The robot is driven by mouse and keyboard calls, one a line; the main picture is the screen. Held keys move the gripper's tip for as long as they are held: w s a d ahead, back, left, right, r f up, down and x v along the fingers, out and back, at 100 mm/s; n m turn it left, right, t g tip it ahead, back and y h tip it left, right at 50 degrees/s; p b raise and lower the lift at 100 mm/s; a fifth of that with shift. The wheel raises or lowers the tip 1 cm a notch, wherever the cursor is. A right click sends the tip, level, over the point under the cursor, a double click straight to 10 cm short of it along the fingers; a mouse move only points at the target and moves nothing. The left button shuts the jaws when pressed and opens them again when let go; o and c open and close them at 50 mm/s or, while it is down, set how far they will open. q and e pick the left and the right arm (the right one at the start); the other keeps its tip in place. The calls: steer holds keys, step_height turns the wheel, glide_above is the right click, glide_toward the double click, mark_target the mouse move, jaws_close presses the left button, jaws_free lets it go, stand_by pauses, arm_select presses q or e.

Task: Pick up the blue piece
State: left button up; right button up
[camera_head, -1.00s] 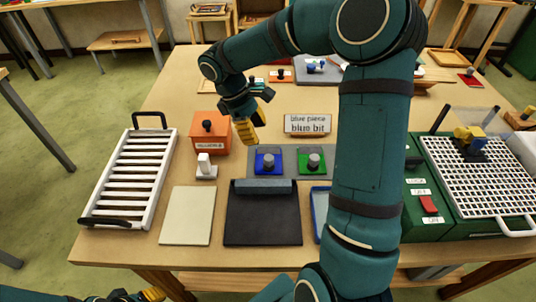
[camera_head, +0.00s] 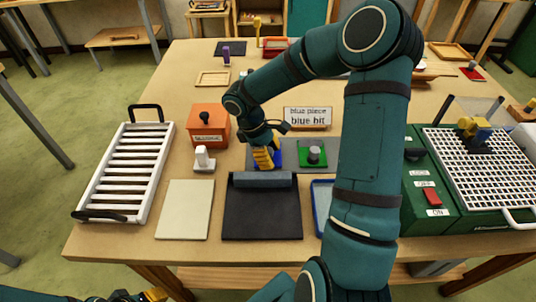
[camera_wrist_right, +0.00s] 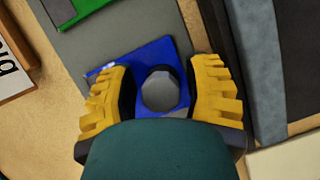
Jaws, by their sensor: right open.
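The blue piece (camera_wrist_right: 150,60) is a flat blue plate with a grey knob (camera_wrist_right: 160,90), seen in the right wrist view. My right gripper (camera_wrist_right: 160,88) is open, its yellow fingers on either side of the knob, with gaps between. In the head view my right gripper (camera_head: 265,158) is low over the blue piece (camera_head: 278,158) and hides most of it. The blue piece lies on a grey mat (camera_head: 290,168). My left gripper (camera_head: 153,295) barely shows at the bottom edge; its opening cannot be made out.
A green piece (camera_head: 313,163) with a grey knob lies to the right on the same mat. A label stand (camera_head: 307,118) is behind. An orange box (camera_head: 209,130) and white-knobbed block (camera_head: 203,160) are at left. A black board (camera_head: 262,212) lies in front.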

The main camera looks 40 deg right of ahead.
steer(key=shift+s+f, duration=0.1)
jaws_close()
stand_by(0.4)
step_height(320, 180, up, 10)
steer(key=shift+r+p, duration=0.1)
steer(key=shift+p, duration=0.95)
steer(key=c, duration=0.6)
jaws_free()
jaws_close()
